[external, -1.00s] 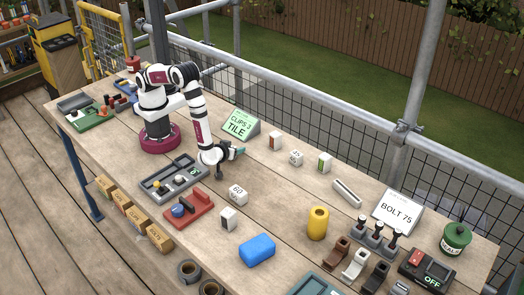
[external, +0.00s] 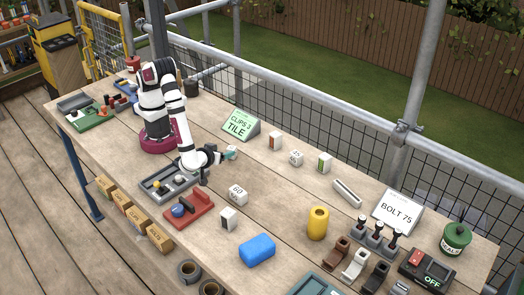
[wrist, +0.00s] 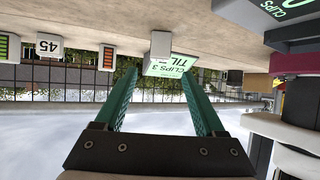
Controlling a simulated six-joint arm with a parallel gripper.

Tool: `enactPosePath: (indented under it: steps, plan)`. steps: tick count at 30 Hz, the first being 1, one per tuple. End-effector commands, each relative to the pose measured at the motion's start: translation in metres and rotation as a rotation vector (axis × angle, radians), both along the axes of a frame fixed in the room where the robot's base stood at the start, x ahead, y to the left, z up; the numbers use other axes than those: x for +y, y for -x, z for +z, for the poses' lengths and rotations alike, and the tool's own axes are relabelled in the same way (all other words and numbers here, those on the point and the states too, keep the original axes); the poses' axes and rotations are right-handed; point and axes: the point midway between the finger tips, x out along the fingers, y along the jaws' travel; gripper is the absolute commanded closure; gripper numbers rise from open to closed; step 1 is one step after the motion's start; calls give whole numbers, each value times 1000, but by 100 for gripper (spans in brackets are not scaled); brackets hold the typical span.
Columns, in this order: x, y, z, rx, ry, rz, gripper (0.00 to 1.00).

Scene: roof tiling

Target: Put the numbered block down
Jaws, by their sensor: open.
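A white block numbered 60 (external: 237,195) rests on the table right of the grey tray in the external view. Another white block numbered 45 (external: 296,157) stands farther back; it also shows at the upper left of the wrist view (wrist: 48,45). My gripper (external: 231,152) is above the table, left of the 45 block and behind the 60 block, apart from both. The 60 block is not visible in the wrist view.
A grey tray (external: 150,187) and a red fixture (external: 199,207) lie near my arm. The green CLIPS 3 TILE sign (external: 238,125) stands behind my gripper. A white block with a dark face (external: 228,218), blue block (external: 257,250) and yellow cylinder (external: 317,223) stand nearer the front.

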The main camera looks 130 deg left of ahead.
Motion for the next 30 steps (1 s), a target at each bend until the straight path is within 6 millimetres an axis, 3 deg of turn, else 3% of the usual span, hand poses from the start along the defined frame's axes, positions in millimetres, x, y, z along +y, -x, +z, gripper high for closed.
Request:
enactPosePath:
  steps: [2, 4, 5, 7, 8, 9, 11, 13, 14, 15, 17, 18, 21, 25, 30]
  plan:
    - [2, -7, 3, -17, 8, -26, 28]
    - [11, -39, 14, -95, 50, -158, 28]
    - [14, -64, 24, -150, 82, -265, 28]
    - [7, -131, 64, -301, 181, -604, 28]
    - [-5, -156, 87, -354, 232, -775, 28]
    - [-30, -177, 116, -399, 302, -1005, 28]
    - [-73, -179, 155, -399, 406, -1339, 28]
    - [-119, -138, 183, -282, 527, -1693, 28]
    - [-132, -109, 188, -192, 577, -1824, 28]
    - [-140, -63, 188, -34, 640, -1971, 28]
    - [-132, 10, 178, 256, 721, -2113, 28]
    - [-116, 55, 171, 454, 762, -2153, 28]
    - [-69, 135, 161, 850, 824, -2130, 28]
    - [-29, 184, 161, 1117, 856, -2048, 28]
    - [-21, 193, 162, 1170, 863, -2029, 28]
